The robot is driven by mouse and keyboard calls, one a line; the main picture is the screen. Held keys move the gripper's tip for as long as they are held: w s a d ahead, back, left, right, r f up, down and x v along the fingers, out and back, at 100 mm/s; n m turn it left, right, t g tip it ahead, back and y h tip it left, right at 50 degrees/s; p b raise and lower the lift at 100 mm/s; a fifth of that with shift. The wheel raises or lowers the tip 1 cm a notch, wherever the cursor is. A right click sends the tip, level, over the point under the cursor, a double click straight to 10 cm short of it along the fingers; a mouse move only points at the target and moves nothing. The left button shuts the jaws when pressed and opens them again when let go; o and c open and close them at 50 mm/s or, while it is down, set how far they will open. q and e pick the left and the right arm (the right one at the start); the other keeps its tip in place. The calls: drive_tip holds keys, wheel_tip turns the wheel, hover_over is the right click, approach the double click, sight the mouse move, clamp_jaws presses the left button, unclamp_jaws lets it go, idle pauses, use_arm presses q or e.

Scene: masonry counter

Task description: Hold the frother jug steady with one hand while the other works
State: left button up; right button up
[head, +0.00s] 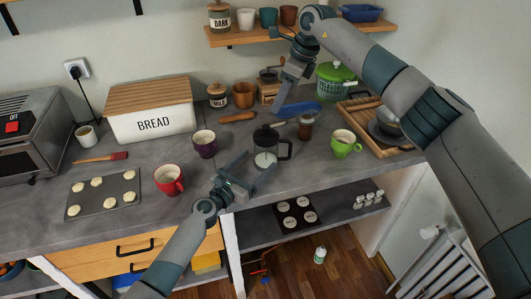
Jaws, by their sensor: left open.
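The frother jug (265,141), a clear jug with a dark lid, dark handle on its right and pale contents low down, stands upright near the front edge of the counter. My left gripper (254,172) is open and empty, in front of the jug at its lower left. Its fingers point toward the jug, and one overlaps its base in the picture; contact cannot be told. My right gripper (283,104) points down behind the jug, beside a blue dish (304,108). Its fingertips are too small and dark to tell whether they are open or shut.
A purple mug (204,144) stands left of the jug and a red mug (169,181) farther left. A brown long-handled pot (306,127) and a green mug (345,145) stand right. A bread box (150,122) and wooden tray (360,123) flank the middle. The counter's front edge is close.

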sight(266, 152)
use_arm(q)
drive_tip(key=shift+x, duration=3.05)
drive_tip(key=c, duration=1.4)
drive_tip(key=shift+c, duration=0.2)
